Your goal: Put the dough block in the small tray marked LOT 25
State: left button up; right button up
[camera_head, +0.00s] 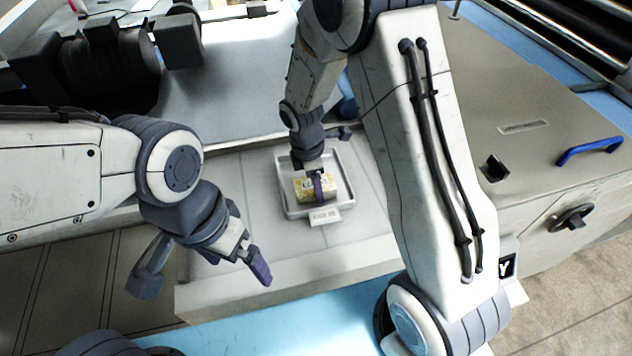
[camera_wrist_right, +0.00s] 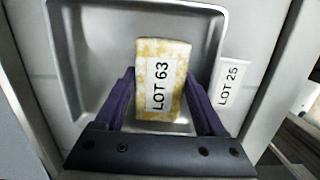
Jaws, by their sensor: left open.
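The dough block (camera_head: 310,191) is yellowish and mottled and lies in the small tray (camera_head: 288,208). In the right wrist view the block (camera_wrist_right: 160,60) carries a label reading LOT 63. The tray (camera_wrist_right: 68,60) has a tag (camera_wrist_right: 228,84) beside it reading LOT 25. My right gripper (camera_head: 317,180) is down at the tray, its purple fingers (camera_wrist_right: 160,95) close on either side of the block. Whether they press on it I cannot tell. My left gripper (camera_head: 256,262) is open and empty, left of the tray and in front of it.
The tray stands on a pale counter (camera_head: 240,190) with free room to its left. A grey machine bed (camera_head: 235,80) with dark rollers lies behind. A cabinet (camera_head: 510,95) with a blue handle (camera_head: 590,150) stands at the right.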

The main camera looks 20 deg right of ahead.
aim_at(310, 184)
jog(key=shift+o, duration=1.4)
jog(key=shift+r, duration=0.4)
notch_tip(310, 184, up, 11)
jog(key=a+b, duration=0.1)
jog(key=b, duration=0.2)
jog(key=shift+a+r, duration=0.2)
